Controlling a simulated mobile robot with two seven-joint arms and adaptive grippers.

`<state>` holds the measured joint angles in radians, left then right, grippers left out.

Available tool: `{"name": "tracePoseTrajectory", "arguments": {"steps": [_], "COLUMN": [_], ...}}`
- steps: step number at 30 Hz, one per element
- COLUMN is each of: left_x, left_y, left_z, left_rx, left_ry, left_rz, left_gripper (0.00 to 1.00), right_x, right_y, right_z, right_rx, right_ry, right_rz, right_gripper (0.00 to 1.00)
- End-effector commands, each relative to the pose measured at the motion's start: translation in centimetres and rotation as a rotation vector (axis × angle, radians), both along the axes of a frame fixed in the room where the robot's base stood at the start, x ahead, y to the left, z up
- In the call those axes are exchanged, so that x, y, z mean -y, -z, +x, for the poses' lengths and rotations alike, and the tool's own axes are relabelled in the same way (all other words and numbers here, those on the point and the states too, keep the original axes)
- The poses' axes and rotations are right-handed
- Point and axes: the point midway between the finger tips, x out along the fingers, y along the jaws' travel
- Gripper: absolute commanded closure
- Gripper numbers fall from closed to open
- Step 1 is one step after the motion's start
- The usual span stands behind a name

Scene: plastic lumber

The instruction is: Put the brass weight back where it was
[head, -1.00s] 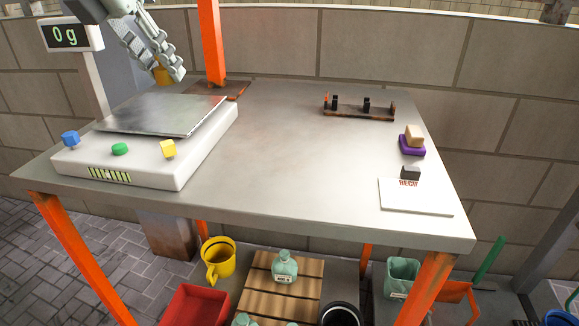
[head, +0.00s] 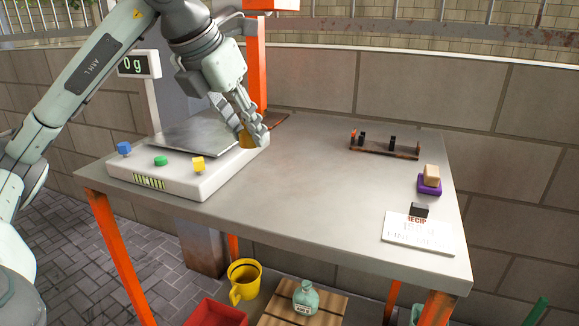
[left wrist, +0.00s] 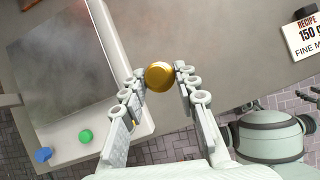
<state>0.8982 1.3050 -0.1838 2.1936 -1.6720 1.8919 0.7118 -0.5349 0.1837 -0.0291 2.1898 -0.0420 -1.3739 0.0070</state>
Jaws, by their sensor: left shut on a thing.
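The brass weight (head: 246,139) is a small golden piece, partly covered by fingers in the head view. It also shows as a round golden top in the left wrist view (left wrist: 159,76). My left gripper (head: 248,128) is shut on it, with fingers on both sides. They are at the right edge of the scale (head: 215,182), near the scale's metal plate (head: 190,137). I cannot tell the weight's exact height. The scale's display (head: 137,65) reads 0 g. A rusty rack (head: 384,150) with dark pieces stands at the back right of the table.
The grey table (head: 300,180) is clear in the middle. A recipe card (head: 418,235) with a dark block (head: 419,210) lies at the front right. A sponge-like tan block on a purple base (head: 430,180) sits behind it. An orange post (head: 257,70) rises at the back.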

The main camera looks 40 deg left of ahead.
Motion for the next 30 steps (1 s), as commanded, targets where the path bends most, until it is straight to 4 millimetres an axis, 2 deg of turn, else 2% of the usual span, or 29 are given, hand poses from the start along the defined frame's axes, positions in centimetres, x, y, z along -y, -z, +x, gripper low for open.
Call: {"name": "tracePoseTrajectory", "arguments": {"steps": [3, 10, 14, 21, 30], "left_x": [2.2, 4.6, 4.9, 4.9, 4.8], "left_y": [1.4, 3.7, 4.5, 7.8, 8.1], "left_z": [2.0, 4.6, 5.0, 5.0, 5.0], "left_rx": [0.0, 0.002, 0.001, -0.001, 0.003], "left_ry": [0.007, 0.002, 0.0, -0.001, -0.001], "left_rz": [-0.003, -0.002, 0.0, 0.0, 0.0], "left_gripper": [1.0, 1.0, 1.0, 1.0, 1.0], "right_x": [0.0, -0.1, -0.1, -0.1, -0.1], "right_y": [1.2, 2.8, 3.1, 2.2, 1.9], "right_z": [0.2, 0.3, 0.3, 0.3, 0.3], "right_rx": [-0.008, -0.012, -0.014, -0.009, -0.006], "right_ry": [-0.001, -0.002, -0.002, -0.001, -0.001], "right_rz": [0.008, 0.016, 0.017, 0.013, 0.011], "right_gripper": [0.49, 0.49, 0.49, 0.49, 0.49]}}
